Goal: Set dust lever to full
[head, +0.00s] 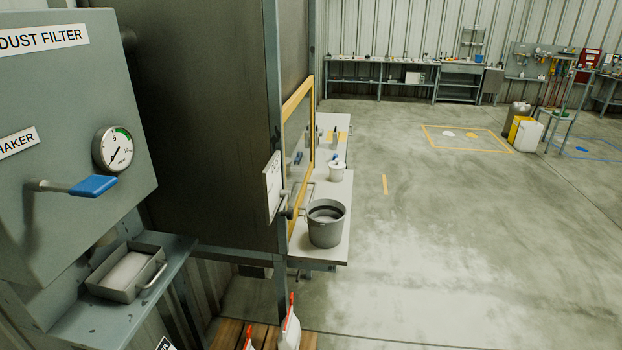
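The dust lever is a metal rod with a flat blue handle (93,186) on the front of the grey dust filter box (60,115) at the left. The rod leaves a pivot on the box and the handle points right, about level. A label reading "DUST FILTER" (42,39) is at the top of the box, and a partly cut-off label ending in "HAKER" (17,142) is above the lever. A round dial gauge (114,148) sits just above the handle's end. Neither of my grippers shows in the head view.
A metal drawer (128,273) rests on a shelf below the box. A large dark cabinet (200,110) stands right of it. A grey bucket (326,224) sits on a pale bench (342,195). The concrete floor (450,250) at right is open.

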